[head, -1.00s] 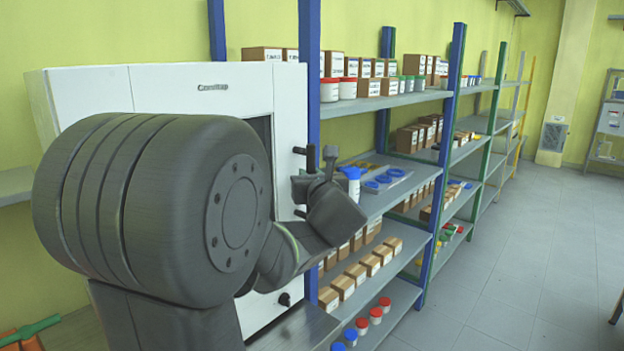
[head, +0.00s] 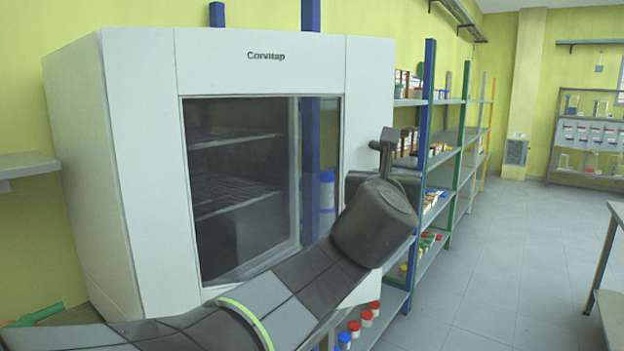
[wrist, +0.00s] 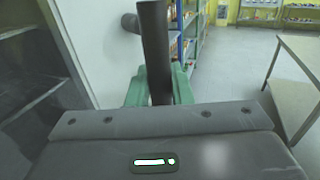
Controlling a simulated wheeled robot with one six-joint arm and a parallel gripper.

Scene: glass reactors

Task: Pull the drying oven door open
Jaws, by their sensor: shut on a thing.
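The drying oven (head: 115,170) is a large white cabinet at the left of the head view. Its white door (head: 260,62) has a glass window and stands part open. Racks show inside through the glass, and the blue shelf post shows through its right part. The dark bar handle (head: 387,148) sits at the door's right edge. It stands upright in the wrist view (wrist: 154,45). My gripper (wrist: 158,92) has its green fingers shut around this bar. In the head view my wrist hides most of the gripper and the door's lower right part.
Shelving with blue and green posts (head: 428,130) runs along the wall behind and right of the door. Open grey floor (head: 490,260) lies to the right. A table (head: 612,250) stands at the right edge, and it also shows in the wrist view (wrist: 300,65).

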